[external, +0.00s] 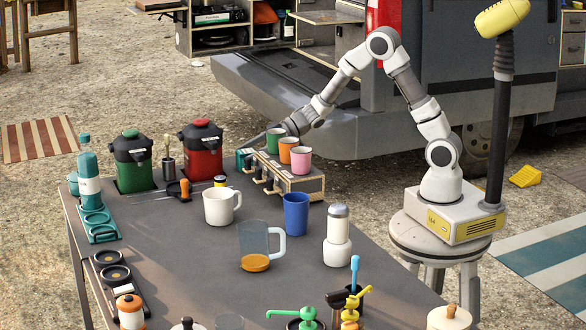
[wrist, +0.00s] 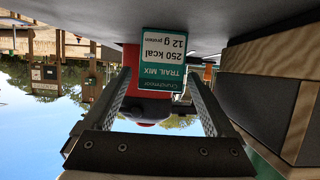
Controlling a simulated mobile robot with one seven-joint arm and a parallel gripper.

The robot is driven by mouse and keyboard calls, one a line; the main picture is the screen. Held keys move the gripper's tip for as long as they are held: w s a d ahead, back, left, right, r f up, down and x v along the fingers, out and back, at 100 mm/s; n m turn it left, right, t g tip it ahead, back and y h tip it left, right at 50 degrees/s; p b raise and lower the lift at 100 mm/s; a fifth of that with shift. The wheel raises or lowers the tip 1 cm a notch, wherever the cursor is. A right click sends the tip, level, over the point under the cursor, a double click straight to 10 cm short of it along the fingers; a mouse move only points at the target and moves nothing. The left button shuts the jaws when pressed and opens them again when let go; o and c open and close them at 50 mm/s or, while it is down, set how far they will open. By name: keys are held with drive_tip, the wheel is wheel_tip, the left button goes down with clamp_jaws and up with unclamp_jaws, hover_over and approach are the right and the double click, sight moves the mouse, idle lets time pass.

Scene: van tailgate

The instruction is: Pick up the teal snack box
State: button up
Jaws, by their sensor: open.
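The teal snack box (wrist: 162,58) shows upside down in the wrist view, with a white panel and the words "TRAIL MIX". In the external view the snack box (external: 243,160) stands at the table's far edge, left of the cup rack, partly hidden by my gripper. My gripper (external: 247,146) reaches down to it from the right. In the wrist view my gripper (wrist: 161,76) is open, with one finger on each side of the box and a small gap at each side. I cannot tell how deep the box sits between the fingertips.
The wooden rack (external: 302,183) with green, orange and pink cups stands close on the right. A red jug (external: 202,150) stands close on the left, with a green jug (external: 133,162) beyond. A cream mug (external: 220,206) stands in front. The middle of the grey table has some free room.

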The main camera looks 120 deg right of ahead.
drive_tip(key=shift+w+f, duration=0.25)
drive_tip(key=shift+w, duration=0.25)
clamp_jaws()
drive_tip(key=shift+r, duration=0.1)
